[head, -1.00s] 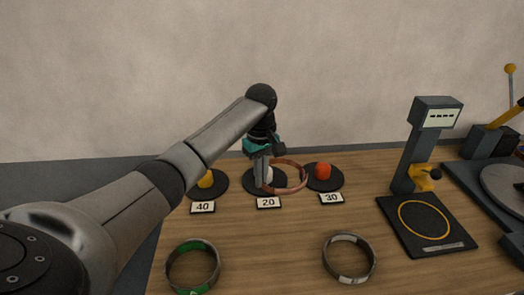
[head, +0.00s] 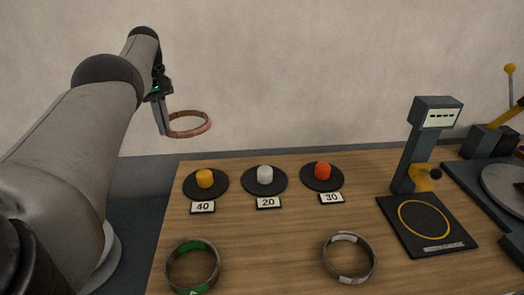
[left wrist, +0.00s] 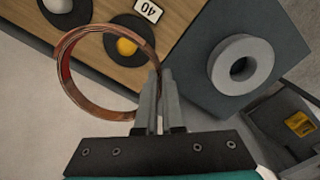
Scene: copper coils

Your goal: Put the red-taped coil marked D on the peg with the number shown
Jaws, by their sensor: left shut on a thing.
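My left gripper (head: 165,126) is shut on a copper coil (head: 190,133) and holds it in the air, up and left of the pegs. In the left wrist view the coil (left wrist: 100,113) shows red tape (left wrist: 64,68) on its inner side; no letter is readable. The white peg (head: 265,175) stands behind card 20 (head: 268,202), the yellow peg (head: 204,178) behind card 40 (head: 203,207), and the red peg (head: 322,170) behind card 30 (head: 331,198). All three are bare. The scale's display (head: 440,117) shows only dashes. My right gripper is out of view.
A green-taped coil (head: 170,266) and a white-taped coil (head: 371,262) lie at the table's front. The scale plate (head: 400,224) is empty. Another machine (head: 462,172) stands at the right. A grey ring on a dark base (left wrist: 222,67) shows beyond the table edge.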

